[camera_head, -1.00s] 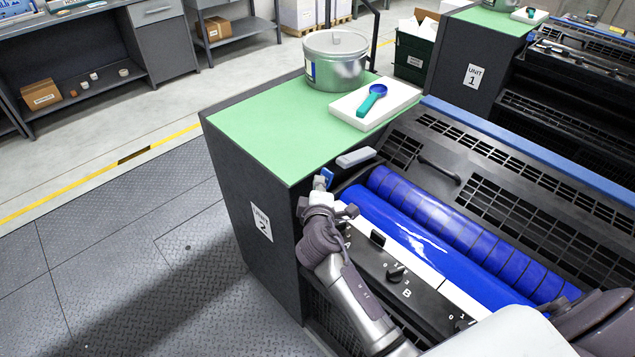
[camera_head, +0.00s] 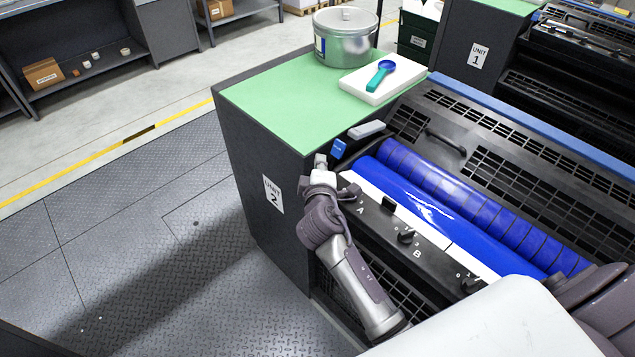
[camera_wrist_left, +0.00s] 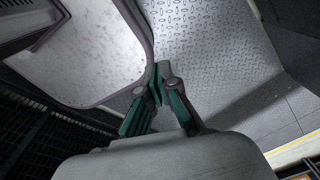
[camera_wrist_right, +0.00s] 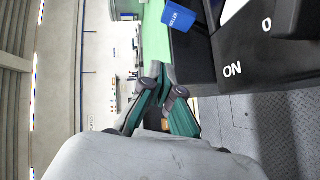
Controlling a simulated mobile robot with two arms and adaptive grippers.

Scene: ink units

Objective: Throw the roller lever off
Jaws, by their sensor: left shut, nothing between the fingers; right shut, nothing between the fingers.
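The roller lever's blue handle (camera_head: 338,148) stands at the near corner of Unit 2, beside the blue rollers. In the right wrist view the blue handle (camera_wrist_right: 180,15), with "ROLLER" on it, is at the top. A black panel (camera_wrist_right: 255,55) with "ON" and "O" is to its right; I cannot tell which mark the lever points at. My right gripper (camera_head: 321,160) is shut and empty, just left of and below the handle. Its fingertips (camera_wrist_right: 160,76) appear apart from the handle. My left gripper (camera_wrist_left: 158,78) is shut and empty above the plated floor, outside the head view.
Unit 2's green top (camera_head: 290,95) holds a metal tin (camera_head: 345,45) and a white block (camera_head: 382,83) with a teal scoop. A grey tab (camera_head: 366,130) is beside the lever. Black knobs (camera_head: 406,237) line the front panel. The floor (camera_head: 140,235) to the left is clear.

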